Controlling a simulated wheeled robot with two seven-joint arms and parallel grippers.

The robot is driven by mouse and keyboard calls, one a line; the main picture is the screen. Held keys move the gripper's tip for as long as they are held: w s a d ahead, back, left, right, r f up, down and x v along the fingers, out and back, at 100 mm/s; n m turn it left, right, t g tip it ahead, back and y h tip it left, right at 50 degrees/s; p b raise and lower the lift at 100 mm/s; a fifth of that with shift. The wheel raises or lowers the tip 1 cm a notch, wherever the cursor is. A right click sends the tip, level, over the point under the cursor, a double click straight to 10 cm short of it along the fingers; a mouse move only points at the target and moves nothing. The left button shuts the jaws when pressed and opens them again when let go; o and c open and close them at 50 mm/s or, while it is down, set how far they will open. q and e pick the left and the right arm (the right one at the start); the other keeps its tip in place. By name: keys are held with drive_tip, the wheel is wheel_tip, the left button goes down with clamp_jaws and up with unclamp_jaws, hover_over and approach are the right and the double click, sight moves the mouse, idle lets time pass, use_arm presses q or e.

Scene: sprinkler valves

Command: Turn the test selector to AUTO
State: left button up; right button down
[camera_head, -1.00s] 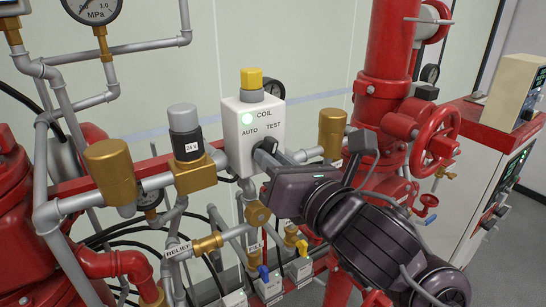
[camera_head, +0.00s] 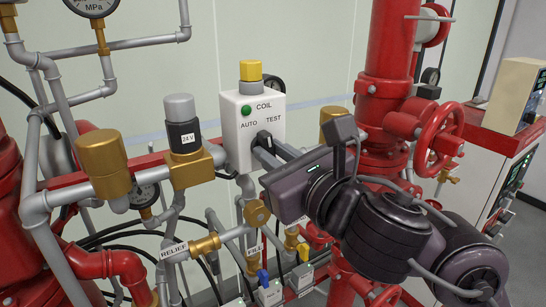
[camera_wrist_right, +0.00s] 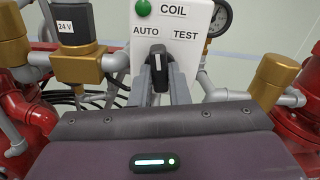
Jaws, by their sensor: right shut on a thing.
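The test selector (camera_head: 264,138) is a black knob on the front of the white COIL box (camera_head: 236,140), below the words AUTO and TEST. In the right wrist view the knob (camera_wrist_right: 157,58) stands about upright between the two words, with a pale mark on its face. My right gripper (camera_head: 268,153) reaches in from the lower right and is shut on the knob. Its two grey fingers (camera_wrist_right: 158,77) lie either side of it. The lamp (camera_head: 246,111) on the box is dark green. The lower knob is hidden by the fingers. My left gripper is not in view.
A yellow cap (camera_head: 250,72) tops the box. A 24 V solenoid valve (camera_head: 183,135) and brass fittings stand to the left. A red handwheel (camera_head: 437,138) and thick red pipe (camera_head: 385,60) stand close on the right. Pipes and small valves crowd below.

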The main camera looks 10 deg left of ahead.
drive_tip(key=shift+n, duration=0.4)
drive_tip(key=shift+n+b, duration=1)
drive_tip(key=shift+n, duration=0.1)
drive_tip(key=c, duration=1.3)
unclamp_jaws()
drive_tip(key=shift+d, duration=0.1)
